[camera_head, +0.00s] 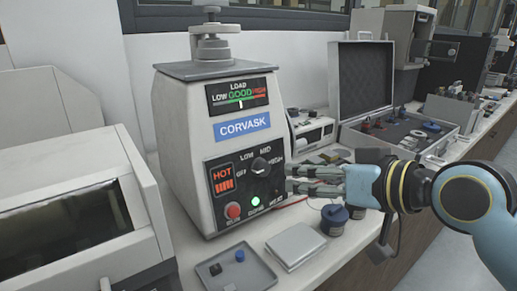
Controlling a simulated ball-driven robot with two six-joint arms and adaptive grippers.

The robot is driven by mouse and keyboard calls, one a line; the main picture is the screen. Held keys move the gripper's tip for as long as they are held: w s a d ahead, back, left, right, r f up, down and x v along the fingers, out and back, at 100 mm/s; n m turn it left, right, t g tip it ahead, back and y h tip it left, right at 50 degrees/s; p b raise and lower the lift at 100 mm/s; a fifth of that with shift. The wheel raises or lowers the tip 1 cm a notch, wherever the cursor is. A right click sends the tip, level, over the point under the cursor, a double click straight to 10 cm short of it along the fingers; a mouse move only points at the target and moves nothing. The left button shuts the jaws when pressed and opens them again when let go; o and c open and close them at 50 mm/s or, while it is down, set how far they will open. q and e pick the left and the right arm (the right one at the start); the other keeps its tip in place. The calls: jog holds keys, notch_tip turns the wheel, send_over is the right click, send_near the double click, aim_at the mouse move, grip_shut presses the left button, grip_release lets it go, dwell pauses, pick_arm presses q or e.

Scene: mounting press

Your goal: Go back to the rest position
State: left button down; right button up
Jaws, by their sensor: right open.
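The mounting press (188,160) is a cream machine labelled CORVASK with a load gauge (240,95) on top. Its needle is near the GOOD zone. The dial (260,166) is on the front panel, the red HOT display (222,180) is lit, and a green lamp (255,201) glows beside a red button (232,211). My right gripper (290,179) comes in from the right, with its fingertips close to the panel's right side by the dial. It is open and holds nothing visible. I cannot tell whether it touches the panel. My left gripper is not in view.
An open case (370,85) is behind my right arm. A cream machine (70,190) fills the left.

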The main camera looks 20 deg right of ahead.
jog(key=s+d+f+g+h, duration=0.2)
jog(key=s+f+g, duration=0.15)
jog(key=s, duration=0.35)
jog(key=s+d+f+m+g+h, duration=0.1)
jog(key=s+d+f+g+h, duration=0.15)
jog(key=s+f, duration=0.4)
jog(key=s+d+f+g+h, duration=0.2)
jog(key=s+f+g, duration=0.1)
jog(key=s, duration=0.6)
notch_tip(320, 180, down, 30)
jog(key=s+d+g+b, duration=0.2)
jog(key=d+b, duration=0.1)
jog(key=s+f+g+b, duration=0.1)
jog(key=s+f+b, duration=0.1)
jog(key=s+f, duration=1.5)
jog(key=shift+s+d+m, duration=0.3)
jog(key=shift+s+d, duration=0.05)
jog(key=shift+s, duration=0.15)
jog(key=shift+y, duration=0.25)
